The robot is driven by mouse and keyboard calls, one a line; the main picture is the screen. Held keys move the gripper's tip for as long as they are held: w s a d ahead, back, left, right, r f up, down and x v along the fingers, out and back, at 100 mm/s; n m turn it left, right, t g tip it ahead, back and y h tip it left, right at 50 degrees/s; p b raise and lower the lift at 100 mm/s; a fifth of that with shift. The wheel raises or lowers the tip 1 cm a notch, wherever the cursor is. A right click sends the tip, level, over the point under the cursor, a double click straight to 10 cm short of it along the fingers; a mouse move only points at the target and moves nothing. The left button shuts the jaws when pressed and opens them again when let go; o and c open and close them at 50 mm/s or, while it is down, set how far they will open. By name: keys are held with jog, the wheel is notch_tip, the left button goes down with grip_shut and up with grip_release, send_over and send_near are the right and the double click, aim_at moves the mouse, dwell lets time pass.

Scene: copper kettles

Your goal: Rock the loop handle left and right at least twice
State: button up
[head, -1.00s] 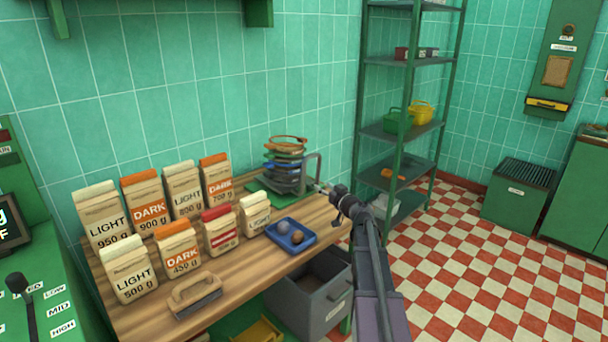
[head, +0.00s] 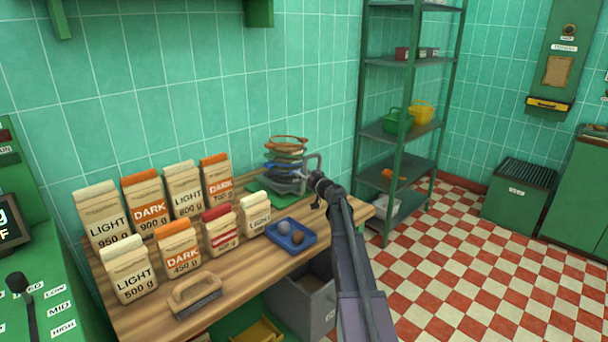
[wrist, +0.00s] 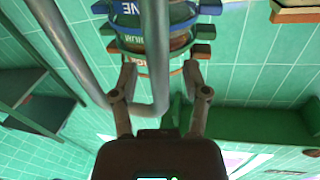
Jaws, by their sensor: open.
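The loop handle (head: 319,161) is a grey metal bar bent into a loop. It stands at the right side of a stack of coloured rings (head: 285,162) at the bench's far end. In the wrist view, the loop handle (wrist: 155,50) shows as two long grey bars joined by a bend. My gripper (head: 317,184) is at the handle from the front right. In the wrist view my gripper (wrist: 160,72) is open, with one bar of the loop showing between its fingers. I cannot tell whether either finger touches it. My arm hides the handle's lower part in the head view.
A wooden-handled tool (head: 195,296) lies at the front. A green shelf rack (head: 400,150) stands right of the bench.

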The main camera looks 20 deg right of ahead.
jog(key=shift+w, duration=0.35)
grip_shut()
